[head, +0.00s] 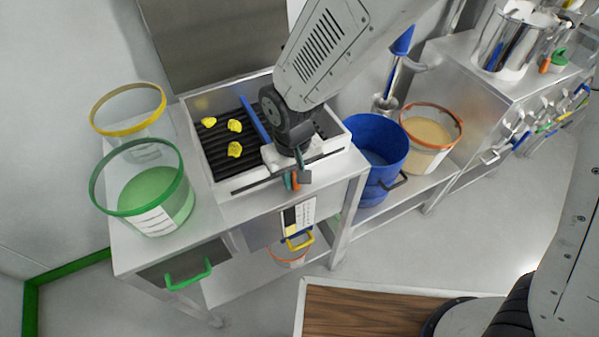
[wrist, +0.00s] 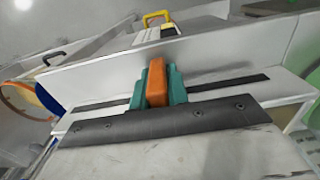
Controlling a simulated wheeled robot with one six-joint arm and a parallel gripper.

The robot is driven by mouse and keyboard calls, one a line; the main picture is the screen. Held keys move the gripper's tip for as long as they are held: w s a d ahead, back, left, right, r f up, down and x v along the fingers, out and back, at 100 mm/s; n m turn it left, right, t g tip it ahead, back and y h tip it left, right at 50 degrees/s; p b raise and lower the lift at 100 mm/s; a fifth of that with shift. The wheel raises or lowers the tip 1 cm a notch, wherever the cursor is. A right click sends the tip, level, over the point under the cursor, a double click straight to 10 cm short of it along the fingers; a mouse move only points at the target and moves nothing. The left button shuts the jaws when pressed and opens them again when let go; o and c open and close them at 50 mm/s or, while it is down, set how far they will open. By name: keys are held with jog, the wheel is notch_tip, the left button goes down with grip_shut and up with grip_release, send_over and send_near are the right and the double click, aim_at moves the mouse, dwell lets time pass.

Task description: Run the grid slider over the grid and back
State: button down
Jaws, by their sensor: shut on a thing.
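The grid (head: 222,150) is a set of dark bars inside a white-walled box on the bench in the head view. The slider's blue bar (head: 252,118) lies across the grid near its middle. Its orange handle (wrist: 156,82) stands at the box's front, by a dark slot; it also shows in the head view (head: 288,181). My gripper (wrist: 158,88) is shut on the handle, with a teal finger on each side; it shows in the head view (head: 293,178). My wrist hides part of the grid right of the blue bar.
Several yellow lumps (head: 235,126) lie on the grid left of the bar. A green-rimmed tub (head: 150,200) and a yellow-rimmed tub (head: 130,110) stand left of the box. A blue bucket (head: 372,150) and an orange-rimmed tub (head: 430,135) stand at right.

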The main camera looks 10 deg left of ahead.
jog(key=shift+s+a+r, duration=0.1)
jog(key=shift+s+a, duration=1)
jog(key=shift+a, duration=0.6)
jog(key=shift+s+a+f, duration=0.1)
jog(key=shift+s+a, duration=1.05)
jog(key=shift+a, duration=0.55)
jog(key=shift+s+a+r, duration=0.1)
jog(key=shift+s+a, duration=1)
jog(key=shift+a, duration=0.6)
jog(key=shift+d, duration=0.1)
jog(key=shift+w+d, duration=1.3)
jog(key=shift+d, duration=0.6)
jog(key=shift+w+d, duration=1.35)
jog(key=shift+d, duration=0.6)
jog(key=shift+w+d, duration=1.3)
jog(key=shift+d, duration=0.6)
jog(key=shift+w+d, duration=1.15)
jog(key=shift+d, duration=0.5)
jog(key=shift+w+d, duration=1.15)
jog(key=shift+d, duration=0.55)
jog(key=shift+w+d, duration=1.15)
jog(key=shift+d, duration=0.5)
